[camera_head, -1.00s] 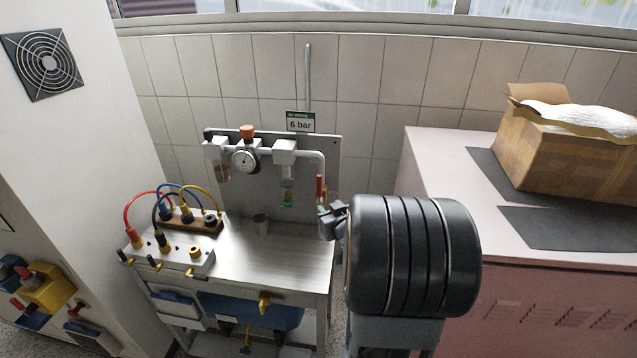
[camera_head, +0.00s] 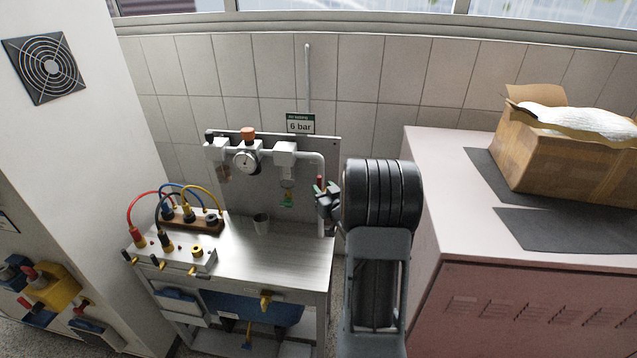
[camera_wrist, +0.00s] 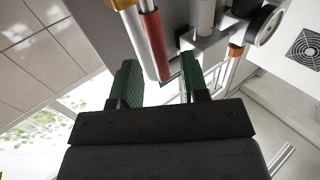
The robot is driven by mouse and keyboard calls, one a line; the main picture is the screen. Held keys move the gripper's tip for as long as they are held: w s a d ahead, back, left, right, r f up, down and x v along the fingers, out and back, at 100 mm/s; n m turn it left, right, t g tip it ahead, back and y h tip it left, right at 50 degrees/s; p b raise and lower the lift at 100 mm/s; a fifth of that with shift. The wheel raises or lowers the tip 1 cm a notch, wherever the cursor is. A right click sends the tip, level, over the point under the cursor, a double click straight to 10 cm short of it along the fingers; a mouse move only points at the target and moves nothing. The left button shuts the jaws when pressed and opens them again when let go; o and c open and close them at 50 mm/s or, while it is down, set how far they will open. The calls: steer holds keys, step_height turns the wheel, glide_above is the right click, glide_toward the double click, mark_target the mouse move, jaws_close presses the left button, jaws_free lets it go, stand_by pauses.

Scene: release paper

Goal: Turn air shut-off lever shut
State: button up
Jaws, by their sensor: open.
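The red air shut-off lever (camera_head: 319,182) stands upright beside the vertical end of the white air pipe, at the right of the grey backboard (camera_head: 259,205). In the wrist view the red lever (camera_wrist: 154,42) reaches down to the space between the fingertips. My gripper (camera_head: 325,188) is at the lever, and its jaws (camera_wrist: 160,85) are open with green pads. In the head view the gripper hides the lever's lower part.
A pressure gauge (camera_head: 246,161) and filter units sit on the pipe left of the lever. A pink cabinet (camera_head: 437,200) with a cardboard box (camera_head: 560,155) stands on the right.

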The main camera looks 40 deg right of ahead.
mark_target(320, 186)
steer(key=shift+w+d, duration=0.15)
steer(key=shift+w, duration=0.65)
steer(key=shift+w+d, duration=0.1)
steer(key=shift+w, duration=0.65)
jaws_close()
